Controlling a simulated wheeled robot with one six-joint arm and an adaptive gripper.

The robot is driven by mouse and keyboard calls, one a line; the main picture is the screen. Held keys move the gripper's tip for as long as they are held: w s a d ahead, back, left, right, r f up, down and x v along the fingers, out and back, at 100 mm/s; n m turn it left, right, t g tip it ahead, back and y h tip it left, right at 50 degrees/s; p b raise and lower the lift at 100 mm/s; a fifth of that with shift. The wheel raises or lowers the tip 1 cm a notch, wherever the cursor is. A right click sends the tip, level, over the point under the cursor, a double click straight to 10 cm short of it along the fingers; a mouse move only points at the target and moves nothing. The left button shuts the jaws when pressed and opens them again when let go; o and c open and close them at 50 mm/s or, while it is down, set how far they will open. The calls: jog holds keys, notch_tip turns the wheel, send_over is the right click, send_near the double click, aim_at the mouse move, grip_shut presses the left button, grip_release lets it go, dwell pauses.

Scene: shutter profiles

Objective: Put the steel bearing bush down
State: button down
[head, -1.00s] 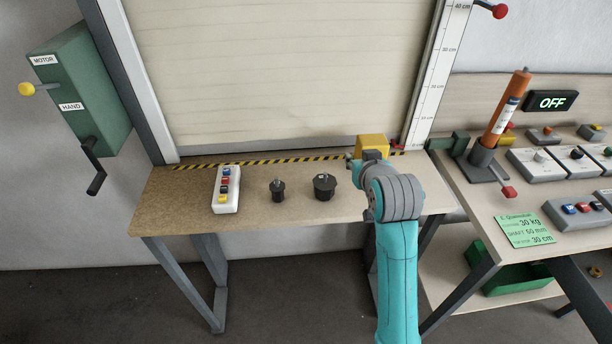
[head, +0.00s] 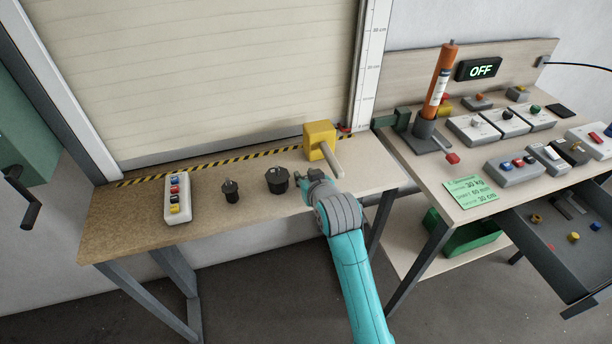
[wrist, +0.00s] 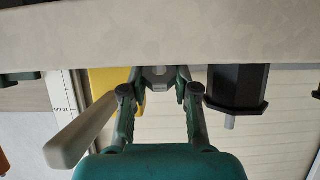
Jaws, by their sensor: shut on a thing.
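The steel bearing bush (wrist: 158,77) is a small grey piece between my fingertips in the wrist view. My gripper (wrist: 157,82) is shut on it. In the head view my gripper (head: 301,177) is over the right part of the wooden bench (head: 240,207), just right of the larger black round part (head: 277,180) and in front of the yellow box (head: 320,138). The bush is too small there to make out clearly. In the wrist view it is close to the bench surface (wrist: 160,30). I cannot tell whether it touches.
A smaller black part (head: 231,191) and a white button box (head: 178,199) stand further left. The yellow box has a pale handle (head: 332,158) near my gripper. The right bench holds an orange cylinder (head: 440,80), control boxes and an open drawer (head: 565,235).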

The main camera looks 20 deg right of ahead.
jog(key=c, duration=0.9)
grip_release()
jog(key=shift+o, duration=0.2)
jog(key=shift+s+r, duration=0.1)
jog(key=shift+r, duration=0.05)
jog(key=v, duration=1.1)
jog(key=shift+s, duration=0.35)
jog(key=shift+r, duration=0.1)
